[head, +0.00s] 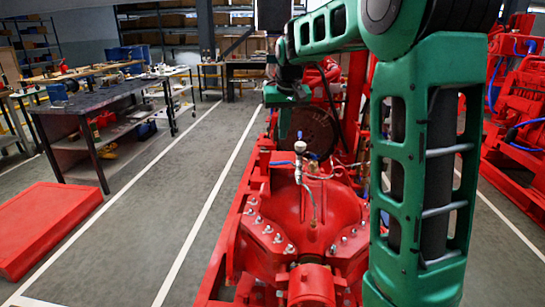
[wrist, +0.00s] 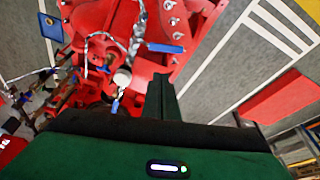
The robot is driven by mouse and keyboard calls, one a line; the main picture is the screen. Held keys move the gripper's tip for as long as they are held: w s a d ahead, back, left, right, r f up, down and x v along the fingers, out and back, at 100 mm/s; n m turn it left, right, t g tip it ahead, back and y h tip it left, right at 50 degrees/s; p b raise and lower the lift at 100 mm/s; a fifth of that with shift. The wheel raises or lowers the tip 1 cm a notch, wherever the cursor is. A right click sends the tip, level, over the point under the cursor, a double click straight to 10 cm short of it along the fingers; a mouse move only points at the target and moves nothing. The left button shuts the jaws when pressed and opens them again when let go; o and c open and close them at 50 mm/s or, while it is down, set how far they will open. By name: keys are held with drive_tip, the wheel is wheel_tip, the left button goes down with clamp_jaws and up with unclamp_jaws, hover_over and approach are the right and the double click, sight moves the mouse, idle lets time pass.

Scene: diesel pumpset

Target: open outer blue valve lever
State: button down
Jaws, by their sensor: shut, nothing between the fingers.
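A blue valve lever (head: 281,163) sticks out to the left of a small fitting on top of the red pump housing (head: 312,215), beside a round gauge (head: 300,146). In the wrist view a blue lever (wrist: 165,48) lies near the braided hose, above my finger. A second blue lever (wrist: 115,105) shows beside the white gauge top (wrist: 122,78). My gripper (head: 284,128) is above and behind the left lever in the head view, apart from it. In the wrist view my gripper (wrist: 163,82) shows as a narrow dark green shape. It is shut and empty.
Metal hoses loop around the valves. A workbench (head: 85,104) and a red slab (head: 42,228) are at left. The grey floor between is clear. My arm covers the right side.

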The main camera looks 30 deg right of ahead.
drive_tip(key=a+x, duration=0.2)
drive_tip(key=x, duration=0.7)
drive_tip(key=shift+s+f, duration=0.25)
drive_tip(key=shift+s, duration=0.05)
idle(0.3)
drive_tip(key=shift+a, duration=0.25)
